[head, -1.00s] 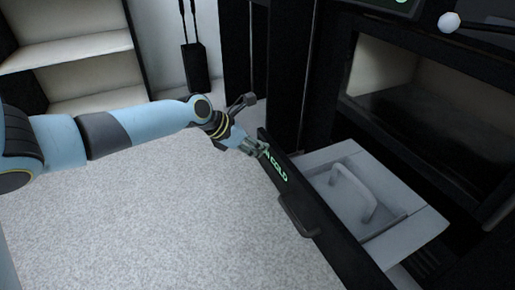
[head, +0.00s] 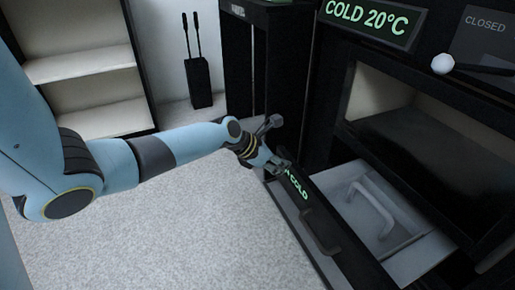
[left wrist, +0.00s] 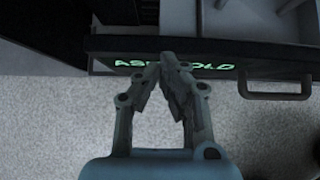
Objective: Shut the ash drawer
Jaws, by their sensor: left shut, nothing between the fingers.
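The ash drawer's black front (head: 318,222), with green lettering and a dark bar handle (head: 323,235), stands out from the black stove, so the drawer is partly open. A grey inner box with a light handle (head: 374,207) shows behind the front. My left gripper (head: 284,166) is shut and empty, at the far end of the front near the lettering. In the left wrist view the fingertips (left wrist: 168,62) overlap the lettering on the drawer front (left wrist: 220,58); I cannot tell whether they touch. My right gripper is not in view.
The stove (head: 335,85) rises behind the drawer, with an open firebox and a sign reading "COLD 20°C" (head: 367,22). A shelf unit (head: 80,65) and a black tool stand (head: 198,82) are at the back left. The pale carpet (head: 190,225) is clear.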

